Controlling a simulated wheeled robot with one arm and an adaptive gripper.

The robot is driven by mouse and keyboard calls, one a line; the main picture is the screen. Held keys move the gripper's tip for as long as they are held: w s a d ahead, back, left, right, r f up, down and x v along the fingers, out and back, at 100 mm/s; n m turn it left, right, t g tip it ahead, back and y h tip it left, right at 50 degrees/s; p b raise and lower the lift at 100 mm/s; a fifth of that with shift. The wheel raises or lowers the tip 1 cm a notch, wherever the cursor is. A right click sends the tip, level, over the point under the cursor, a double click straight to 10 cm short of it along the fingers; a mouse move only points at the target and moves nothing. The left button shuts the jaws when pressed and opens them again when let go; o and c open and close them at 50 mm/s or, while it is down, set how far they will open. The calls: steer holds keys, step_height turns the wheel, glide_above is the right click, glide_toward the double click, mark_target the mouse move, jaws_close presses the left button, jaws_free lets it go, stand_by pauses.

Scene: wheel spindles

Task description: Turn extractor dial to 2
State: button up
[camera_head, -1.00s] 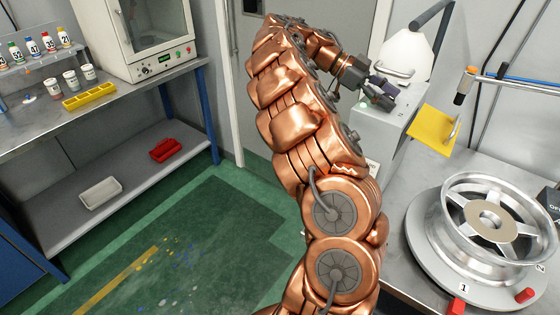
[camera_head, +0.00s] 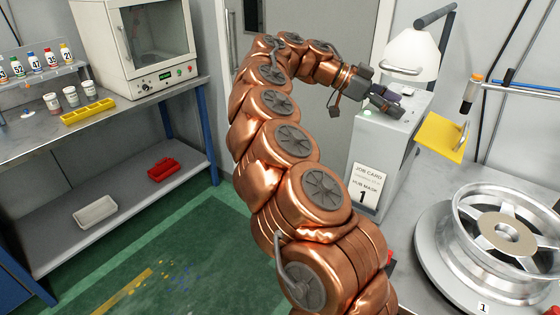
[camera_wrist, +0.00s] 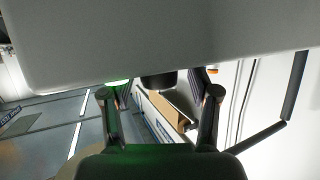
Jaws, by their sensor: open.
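The extractor is a grey box (camera_head: 396,140) under a white hood (camera_head: 412,52), with a small green light on its top edge. My gripper (camera_head: 388,100) is at the top of this box, below the hood. In the wrist view my gripper's two fingers (camera_wrist: 160,88) are apart, one on each side of a dark knob-like part (camera_wrist: 158,80), which may be the dial. I cannot tell whether they touch it. The green light (camera_wrist: 118,82) shows beside the left finger. The dial's number marks cannot be read.
The hood's pale underside (camera_wrist: 160,40) fills the top of the wrist view, close over the fingers. A job card (camera_head: 367,186) is on the box front. A yellow plate (camera_head: 440,137) and a wheel (camera_head: 505,235) on a turntable are to the right.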

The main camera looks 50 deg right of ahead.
steer(key=shift+s+a+n+t+h+b, duration=0.1)
steer(key=shift+n+t+h+b, duration=0.55)
steer(key=shift+n+h, duration=0.45)
steer(key=shift+n+t+h+b, duration=0.3)
steer(key=shift+n+t+h, duration=0.6)
steer(key=shift+n+t, duration=0.15)
steer(key=shift+n+t+h, duration=0.6)
steer(key=shift+n+t, duration=0.3)
steer(key=shift+n, duration=0.05)
steer(key=shift+n+t+h+p, duration=0.4)
steer(key=shift+n+t+p, duration=0.3)
steer(key=shift+t+p, duration=0.1)
steer(key=shift+r, duration=0.1)
